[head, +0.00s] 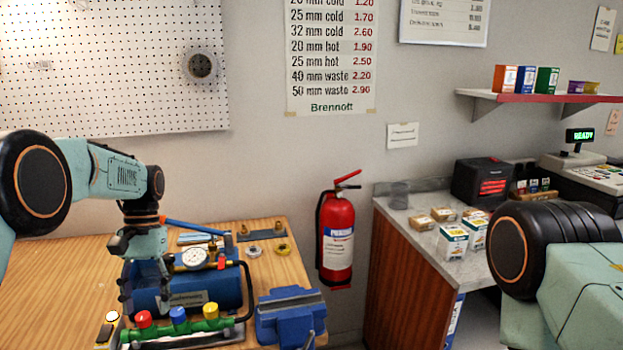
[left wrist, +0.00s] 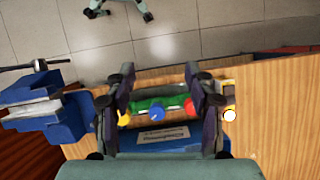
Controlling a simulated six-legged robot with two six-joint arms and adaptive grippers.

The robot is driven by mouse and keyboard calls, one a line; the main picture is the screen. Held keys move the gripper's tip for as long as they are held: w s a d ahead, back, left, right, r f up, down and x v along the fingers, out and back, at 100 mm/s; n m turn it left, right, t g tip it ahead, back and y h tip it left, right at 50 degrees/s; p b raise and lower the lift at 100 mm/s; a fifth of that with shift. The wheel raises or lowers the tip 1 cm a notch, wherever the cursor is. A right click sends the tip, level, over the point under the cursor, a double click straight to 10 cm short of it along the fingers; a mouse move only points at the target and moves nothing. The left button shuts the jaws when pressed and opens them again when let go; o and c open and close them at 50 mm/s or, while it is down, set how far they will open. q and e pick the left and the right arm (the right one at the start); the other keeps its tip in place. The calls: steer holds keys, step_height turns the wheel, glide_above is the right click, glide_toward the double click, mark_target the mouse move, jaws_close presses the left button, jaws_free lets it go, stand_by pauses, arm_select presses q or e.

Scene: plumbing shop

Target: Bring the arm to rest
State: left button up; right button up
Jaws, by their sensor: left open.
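My left gripper (head: 145,292) points down over the wooden bench (head: 60,285), open and with nothing seen between its fingers. It is just behind a green manifold (head: 160,332) with red, blue and yellow knobs, and in front of a blue tank (head: 222,288) with a gauge. In the left wrist view the open fingers (left wrist: 158,82) stand on either side of the manifold (left wrist: 172,104) as seen from above. I cannot tell whether they touch it. My right arm shows at the right of the head view; its gripper is out of view.
A blue vise (head: 290,315) sits on the bench's right front corner. A fire extinguisher (head: 337,235) hangs on the wall beyond the bench. A counter (head: 400,222) with small boxes stands at the right. The bench's left part is mostly clear.

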arm_select(q)
steer(key=s+d+f+t+b, duration=0.1)
steer(key=s+d+f+b, duration=0.15)
steer(key=f, duration=0.75)
steer(key=s+d+f+b, duration=0.1)
steer(key=s+f+b, duration=0.25)
steer(key=f, duration=0.75)
steer(key=s+d+f+t+b, duration=0.15)
steer(key=s+f+b, duration=0.25)
steer(key=s+f, duration=0.85)
steer(key=s+d+f+t+b, duration=0.1)
steer(key=s+f+b, duration=0.2)
steer(key=s, duration=0.6)
steer(key=s+d+f+t+b, duration=0.1)
steer(key=s+d+f+b, duration=0.1)
steer(key=s, duration=0.8)
steer(key=shift+f+b, duration=0.75)
steer(key=shift+f, duration=0.05)
arm_select(e)
step_height(320, 180, down, 16)
steer(key=shift+a+f, duration=0.15)
steer(key=shift+a, duration=0.05)
